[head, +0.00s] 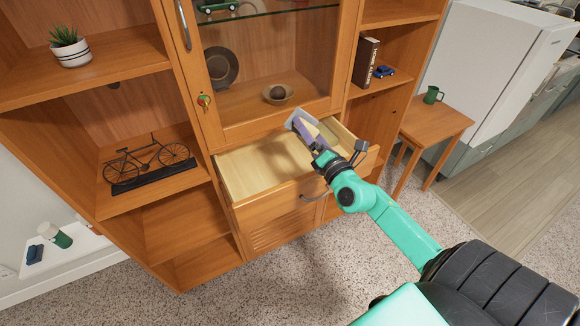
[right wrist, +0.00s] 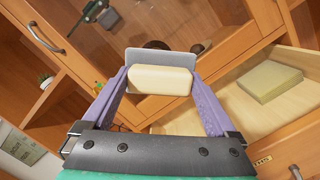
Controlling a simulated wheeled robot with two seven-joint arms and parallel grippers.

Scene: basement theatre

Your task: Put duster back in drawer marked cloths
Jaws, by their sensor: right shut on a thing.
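The duster (head: 292,121) is a cream block with a flat grey pad. It also shows in the right wrist view (right wrist: 160,80), where the two purple fingers of my right gripper (right wrist: 158,85) are shut on its ends. In the head view, my right gripper (head: 310,136) holds it above the back part of the open wooden drawer (head: 250,172). The right wrist view shows a folded yellowish cloth (right wrist: 266,81) in the drawer and a small label (right wrist: 263,161) on its front, too small to read. My left gripper is not in view.
The cabinet's glass door (head: 265,60) stands just above and behind the drawer. A bicycle model (head: 147,165) and a potted plant (head: 70,45) sit on the left shelves. A side table (head: 435,122) with a green mug (head: 432,95) stands at right. The drawer's left part looks clear.

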